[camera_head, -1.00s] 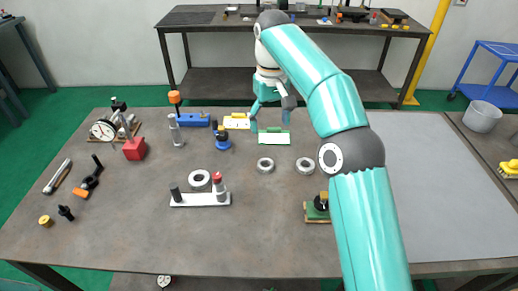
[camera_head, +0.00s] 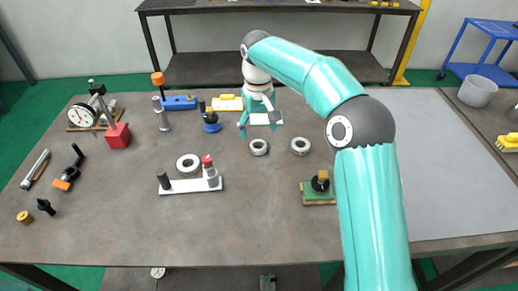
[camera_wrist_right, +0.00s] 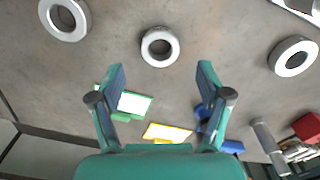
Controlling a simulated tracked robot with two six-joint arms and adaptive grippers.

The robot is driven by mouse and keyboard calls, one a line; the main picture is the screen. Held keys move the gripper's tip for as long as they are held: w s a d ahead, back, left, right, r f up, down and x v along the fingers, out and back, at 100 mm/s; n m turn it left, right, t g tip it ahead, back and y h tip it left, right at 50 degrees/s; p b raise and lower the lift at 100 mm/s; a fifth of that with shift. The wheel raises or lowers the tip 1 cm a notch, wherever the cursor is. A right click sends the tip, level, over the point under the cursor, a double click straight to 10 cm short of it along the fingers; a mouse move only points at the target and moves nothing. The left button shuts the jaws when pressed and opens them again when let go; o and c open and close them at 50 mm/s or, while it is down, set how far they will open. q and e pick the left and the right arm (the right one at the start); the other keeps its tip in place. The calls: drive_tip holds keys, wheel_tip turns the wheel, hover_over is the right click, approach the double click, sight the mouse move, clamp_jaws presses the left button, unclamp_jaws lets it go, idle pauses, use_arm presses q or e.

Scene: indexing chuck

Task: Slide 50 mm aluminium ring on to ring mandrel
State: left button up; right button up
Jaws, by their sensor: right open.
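Three grey metal rings lie flat on the table: a middle one (camera_head: 259,153), a right one (camera_head: 300,152) and a left one (camera_head: 180,167). I cannot tell which is the 50 mm ring. The left ring lies behind a white base (camera_head: 190,187) carrying a short dark post (camera_head: 163,181) and a grey post with a red top (camera_head: 211,178), which looks like the mandrel. My right gripper (camera_head: 259,125) is open and empty, just behind the middle ring. In the right wrist view its fingers (camera_wrist_right: 162,75) are spread and the middle ring (camera_wrist_right: 146,48) lies ahead of them. My left gripper is not in view.
A green-edged white tray (camera_wrist_right: 134,103) and a yellow-edged one (camera_head: 228,104) lie behind. A blue block (camera_head: 180,103), a grey post with an orange top (camera_head: 163,118), a dial gauge (camera_head: 82,116) and a red block (camera_head: 117,136) stand left. The front middle of the table is clear.

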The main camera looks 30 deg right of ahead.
sight(258, 143)
drive_tip(key=shift+f, duration=2.75)
drive_tip(key=shift+s, duration=0.1)
drive_tip(key=c, duration=1.2)
drive_tip(key=shift+r, duration=0.1)
drive_tip(key=shift+c, duration=0.2)
